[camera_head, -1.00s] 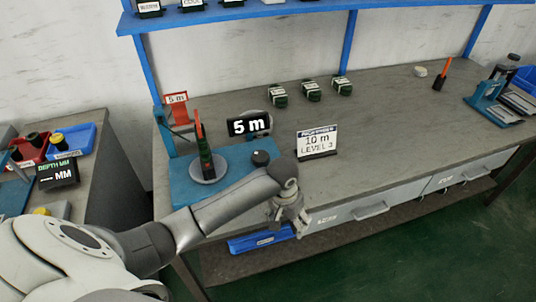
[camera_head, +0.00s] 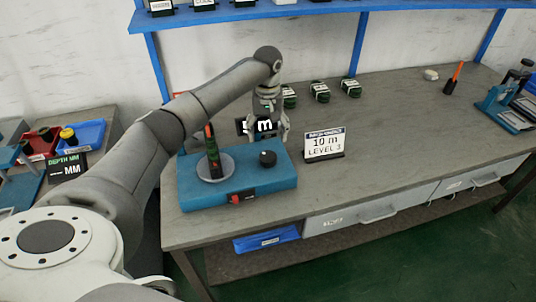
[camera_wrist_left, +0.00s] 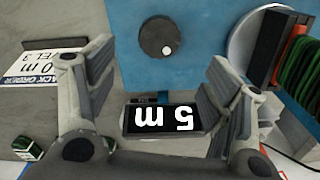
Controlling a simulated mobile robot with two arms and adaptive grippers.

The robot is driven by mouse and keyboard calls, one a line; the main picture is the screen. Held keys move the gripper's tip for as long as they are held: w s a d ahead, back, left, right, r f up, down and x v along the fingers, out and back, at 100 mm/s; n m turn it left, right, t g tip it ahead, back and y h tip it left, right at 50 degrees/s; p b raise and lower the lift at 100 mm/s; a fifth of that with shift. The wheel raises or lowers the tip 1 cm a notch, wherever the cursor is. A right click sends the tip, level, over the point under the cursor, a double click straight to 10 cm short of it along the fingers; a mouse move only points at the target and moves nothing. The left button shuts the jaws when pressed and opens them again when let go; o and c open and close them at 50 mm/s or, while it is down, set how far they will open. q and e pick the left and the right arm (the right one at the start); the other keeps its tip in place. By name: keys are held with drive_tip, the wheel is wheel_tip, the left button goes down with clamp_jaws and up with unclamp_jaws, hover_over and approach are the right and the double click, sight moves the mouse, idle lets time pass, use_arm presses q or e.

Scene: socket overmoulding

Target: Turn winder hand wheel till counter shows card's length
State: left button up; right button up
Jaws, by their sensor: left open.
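The blue winder (camera_head: 240,184) stands on the bench with a spool of green cable on a grey disc (camera_head: 214,170). Its black round hand wheel (camera_head: 268,158) sits on the top at the right; it also shows in the left wrist view (camera_wrist_left: 159,37). The counter (camera_wrist_left: 163,118) reads "5 m", upside down in the left wrist view; in the head view the gripper partly hides it. The card (camera_head: 324,144) reads "10 m LEVEL 3". My left gripper (camera_head: 270,136) is open and empty, pointing down above the winder near the counter and wheel. My right gripper is not in view.
Several dark green coils (camera_head: 320,91) stand at the back of the bench. A blue press (camera_head: 508,105) stands at the far right. Blue (camera_head: 84,135) and red (camera_head: 36,146) bins are on the left table. The bench right of the card is clear.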

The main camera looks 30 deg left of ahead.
sight(268, 156)
use_arm(q)
wheel_tip(268, 156, down, 10)
drive_tip(key=shift+r+p, duration=0.1)
drive_tip(key=shift+p, duration=0.35)
drive_tip(key=c, duration=1)
